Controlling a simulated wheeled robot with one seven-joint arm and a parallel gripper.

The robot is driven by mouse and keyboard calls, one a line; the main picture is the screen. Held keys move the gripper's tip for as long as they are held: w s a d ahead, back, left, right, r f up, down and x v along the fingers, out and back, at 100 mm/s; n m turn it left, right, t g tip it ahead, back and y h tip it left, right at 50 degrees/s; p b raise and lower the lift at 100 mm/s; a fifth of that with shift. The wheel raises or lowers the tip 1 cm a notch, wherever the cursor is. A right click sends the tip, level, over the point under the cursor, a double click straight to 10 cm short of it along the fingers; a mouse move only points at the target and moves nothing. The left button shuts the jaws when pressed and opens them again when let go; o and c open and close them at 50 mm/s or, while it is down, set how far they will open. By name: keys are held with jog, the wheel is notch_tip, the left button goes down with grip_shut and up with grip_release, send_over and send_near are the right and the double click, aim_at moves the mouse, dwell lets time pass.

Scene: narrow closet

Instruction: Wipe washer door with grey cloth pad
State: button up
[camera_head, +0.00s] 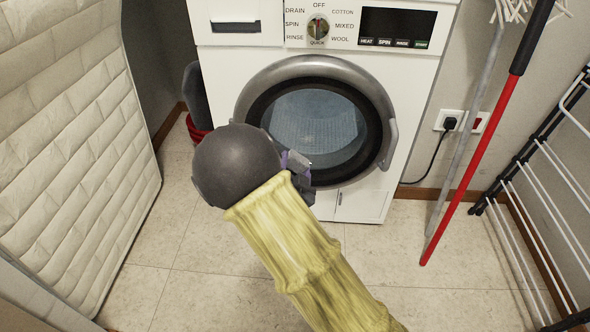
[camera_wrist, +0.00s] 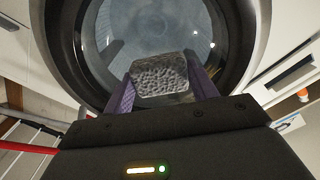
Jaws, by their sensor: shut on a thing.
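The washer door (camera_head: 314,122) is a round dark-rimmed glass porthole in a grey ring, closed on the front of the white washer (camera_head: 412,75). It also fills the upper part of the wrist view (camera_wrist: 237,55). My gripper (camera_head: 298,160) is in front of the lower left of the door. In the wrist view its purple fingers (camera_wrist: 162,85) are shut on the grey cloth pad (camera_wrist: 162,76), a textured block held facing the glass. In the head view the pad is mostly hidden by my arm. I cannot tell whether it touches the glass.
A padded white mattress (camera_head: 75,130) leans at left. A red bucket (camera_head: 196,130) stands beside the washer. Red and grey poles (camera_head: 470,170) lean at right, near a wall socket (camera_head: 450,121) and a drying rack (camera_head: 545,200). Some tiled floor (camera_head: 200,290) is clear in front.

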aim_at(312, 140)
jog(key=shift+w, duration=0.1)
jog(key=shift+w+d+p, duration=0.1)
jog(key=shift+w+p, duration=0.2)
jog(key=shift+w, duration=2.6)
jog(key=shift+w, duration=1)
jog(key=shift+s+d+b, duration=0.2)
jog(key=shift+d+b, duration=0.25)
jog(key=shift+d, duration=1.6)
jog(key=shift+w, duration=0.15)
